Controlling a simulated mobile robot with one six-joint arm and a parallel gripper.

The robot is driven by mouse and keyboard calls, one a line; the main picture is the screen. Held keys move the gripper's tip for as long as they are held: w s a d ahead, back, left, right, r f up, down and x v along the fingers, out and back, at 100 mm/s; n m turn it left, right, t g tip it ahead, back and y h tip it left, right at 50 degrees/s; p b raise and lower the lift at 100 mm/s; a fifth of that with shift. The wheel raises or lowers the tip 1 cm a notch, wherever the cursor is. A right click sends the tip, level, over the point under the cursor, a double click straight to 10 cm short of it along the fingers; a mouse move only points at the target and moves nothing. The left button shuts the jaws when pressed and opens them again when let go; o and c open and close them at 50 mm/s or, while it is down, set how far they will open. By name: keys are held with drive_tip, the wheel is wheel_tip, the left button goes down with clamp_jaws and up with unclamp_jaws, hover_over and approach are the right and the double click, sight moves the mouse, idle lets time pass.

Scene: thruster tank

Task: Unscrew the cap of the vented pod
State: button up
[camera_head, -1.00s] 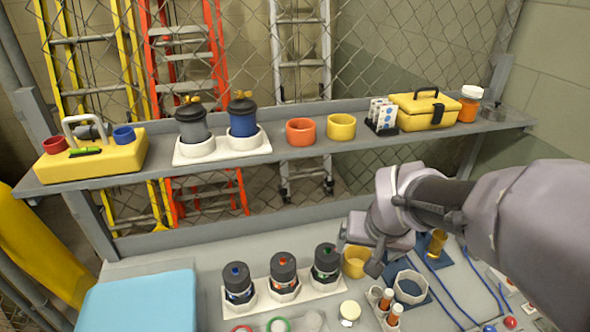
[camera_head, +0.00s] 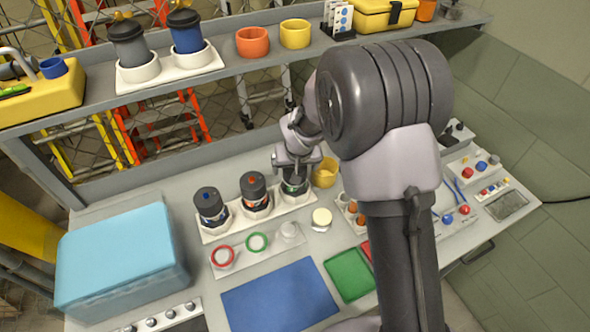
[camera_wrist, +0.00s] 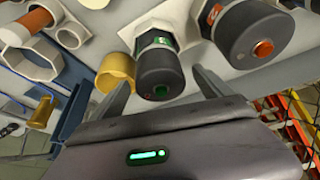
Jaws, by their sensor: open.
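Three dark-capped pods stand upright in a white rack (camera_head: 225,235) on the bench: a blue-marked pod (camera_head: 210,206), an orange-red-marked pod (camera_head: 254,190) and a green-marked pod (camera_head: 294,186). I cannot tell from labels which is the vented one. My gripper (camera_head: 288,168) is open above the green-marked pod. In the wrist view, the open fingers of my gripper (camera_wrist: 163,86) lie on either side of the dark cap of the green-marked pod (camera_wrist: 160,75), with no clear contact. The orange-marked pod (camera_wrist: 250,40) is close beside one finger.
A yellow cup (camera_head: 325,173) stands right of the rack; it is near a finger in the wrist view (camera_wrist: 115,71). A blue mat (camera_head: 280,295) and a light blue box (camera_head: 120,260) lie in front. The shelf behind holds two valve-topped pods (camera_head: 129,42) (camera_head: 186,32).

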drive_tip(key=shift+w+f, duration=0.15)
drive_tip(key=shift+f, duration=0.25)
drive_tip(key=c, duration=1.3)
drive_tip(key=o, duration=0.5)
drive_tip(key=c, duration=0.5)
drive_tip(key=shift+c, duration=0.2)
drive_tip(key=shift+r+n+p, duration=0.1)
drive_tip(key=shift+n+p, duration=0.5)
drive_tip(key=shift+p, duration=1.35)
